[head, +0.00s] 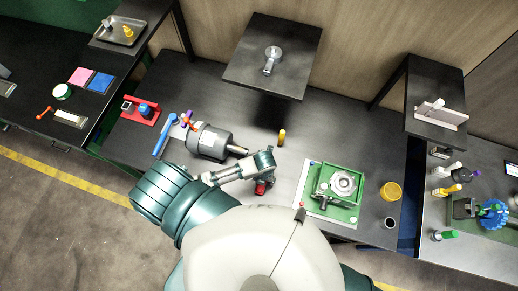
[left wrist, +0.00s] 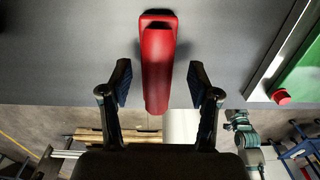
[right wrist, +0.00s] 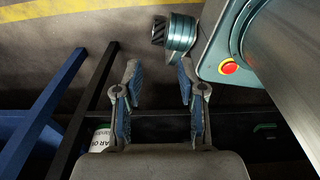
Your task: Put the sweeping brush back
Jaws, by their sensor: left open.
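A red object with a long handle-like part (left wrist: 158,70) lies on the dark table in the left wrist view. It may be the sweeping brush, but no bristles show. In the head view only a small red part (head: 261,188) shows beside my left gripper (head: 264,178). In the left wrist view my left gripper (left wrist: 160,95) is open, its fingers apart on either side of the red handle's line, with visible gaps and no grip on it. My right gripper (right wrist: 159,95) is open and empty, low beside the table frame, and outside the head view.
A grey motor-like cylinder (head: 210,142) stands left of my left gripper. A green fixture (head: 338,184) on a board is to the right, with a yellow cup (head: 390,191) beyond. A yellow-topped bottle (head: 282,138) stands behind. A raised shelf (head: 250,75) is at the back.

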